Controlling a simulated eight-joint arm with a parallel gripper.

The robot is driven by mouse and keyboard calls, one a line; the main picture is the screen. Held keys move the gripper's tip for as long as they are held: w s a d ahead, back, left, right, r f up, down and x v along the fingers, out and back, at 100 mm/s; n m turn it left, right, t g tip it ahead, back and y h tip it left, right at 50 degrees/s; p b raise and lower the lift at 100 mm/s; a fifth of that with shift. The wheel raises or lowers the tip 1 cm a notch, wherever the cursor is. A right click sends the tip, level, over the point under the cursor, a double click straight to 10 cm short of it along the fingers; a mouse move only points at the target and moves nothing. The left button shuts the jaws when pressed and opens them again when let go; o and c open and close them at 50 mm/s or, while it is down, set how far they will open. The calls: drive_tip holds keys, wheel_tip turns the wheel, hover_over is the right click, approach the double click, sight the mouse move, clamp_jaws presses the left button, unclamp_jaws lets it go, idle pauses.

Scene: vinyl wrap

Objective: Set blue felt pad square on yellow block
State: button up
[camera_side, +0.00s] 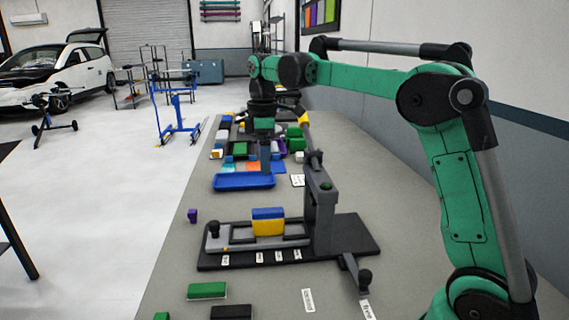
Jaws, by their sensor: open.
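The yellow block (268,229) stands upright in a grey fixture on a black base plate, in the middle of the side view. A blue piece (268,213), which looks like the blue felt pad, lies along the top of the yellow block and appears roughly in line with it. Whether it is exactly square cannot be told from this angle. My gripper (265,160) hangs farther back on the bench, above and behind the fixture near the blue tray. It is open and apart from the block and pad. Its fingertips are small and hard to make out.
The fixture has a tall grey post (320,215) to the right of the block and a black knob (213,229) at the left. A blue tray (245,182) and several coloured blocks lie behind. A green block (207,291) and a purple piece (192,215) lie near the bench's left edge.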

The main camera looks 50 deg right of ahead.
drive_tip(key=s+a+f+m+t, duration=0.2)
drive_tip(key=s+a+m+t, duration=0.1)
drive_tip(key=s, duration=0.3)
drive_tip(key=s+a+f+m+t, duration=0.3)
drive_tip(key=s+a+m+t, duration=0.1)
drive_tip(key=s+a+m, duration=0.2)
drive_tip(key=shift+s+a+f, duration=0.2)
drive_tip(key=shift+s+f, duration=0.05)
drive_tip(key=shift+s, duration=0.2)
